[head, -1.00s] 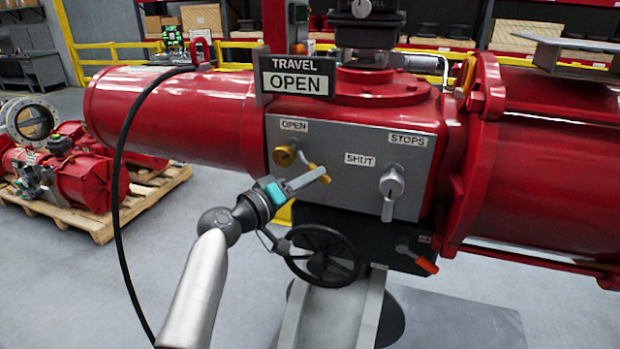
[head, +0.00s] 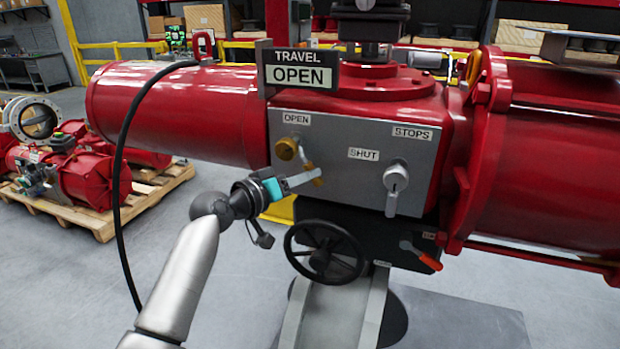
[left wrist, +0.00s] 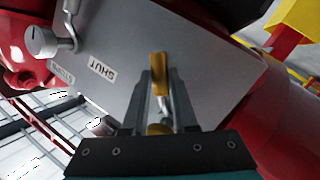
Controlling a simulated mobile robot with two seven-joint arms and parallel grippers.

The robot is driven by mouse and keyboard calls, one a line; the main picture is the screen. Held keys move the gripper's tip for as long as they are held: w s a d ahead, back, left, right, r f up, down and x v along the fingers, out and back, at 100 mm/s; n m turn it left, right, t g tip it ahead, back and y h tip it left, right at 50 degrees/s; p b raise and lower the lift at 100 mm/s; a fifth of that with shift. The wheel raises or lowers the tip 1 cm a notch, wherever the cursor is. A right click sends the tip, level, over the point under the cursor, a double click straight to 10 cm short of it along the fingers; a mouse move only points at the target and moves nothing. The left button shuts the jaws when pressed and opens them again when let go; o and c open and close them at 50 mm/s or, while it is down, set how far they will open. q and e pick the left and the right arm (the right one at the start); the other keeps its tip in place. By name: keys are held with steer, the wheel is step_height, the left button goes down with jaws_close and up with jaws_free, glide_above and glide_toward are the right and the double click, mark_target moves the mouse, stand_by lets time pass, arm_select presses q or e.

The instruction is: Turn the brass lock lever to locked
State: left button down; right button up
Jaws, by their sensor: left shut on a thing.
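The brass lock lever (head: 309,168) is on the grey panel (head: 340,135) of the red actuator. It slants down and right from its round brass hub (head: 287,148), below the OPEN label (head: 296,118). My left gripper (head: 312,178) reaches it from the lower left and is shut on the lever near its outer end. In the left wrist view the lever's brass end (left wrist: 160,70) stands between the two fingers, with the hub partly hidden behind the gripper's base. My right gripper is not in view.
A silver stops lever (head: 396,185) hangs to the right, past the SHUT label (head: 363,154). A black handwheel (head: 324,252) sits just below my gripper, and an orange-handled lever (head: 425,258) lies lower right. A black cable (head: 122,170) hangs on the left.

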arm_select(q)
steer(key=shift+w+a+f+m+g+y+p, duration=0.1)
steer(key=shift+w+a+f+m+y+p, duration=0.1)
steer(key=shift+a+m+y, duration=0.5)
steer(key=shift+w+a+f+m+g+y+p, duration=0.1)
steer(key=shift+w+a+m+y+p, duration=0.15)
steer(key=shift+a+m, duration=0.45)
steer(key=shift+w+a+f+m+g+y+p, duration=0.15)
steer(key=shift+a+m+y, duration=0.35)
steer(key=shift+m, duration=0.5)
steer(key=shift+d, duration=0.1)
steer(key=c, duration=0.7)
jaws_free()
steer(key=b+v, duration=0.1)
steer(key=v, duration=1.4)
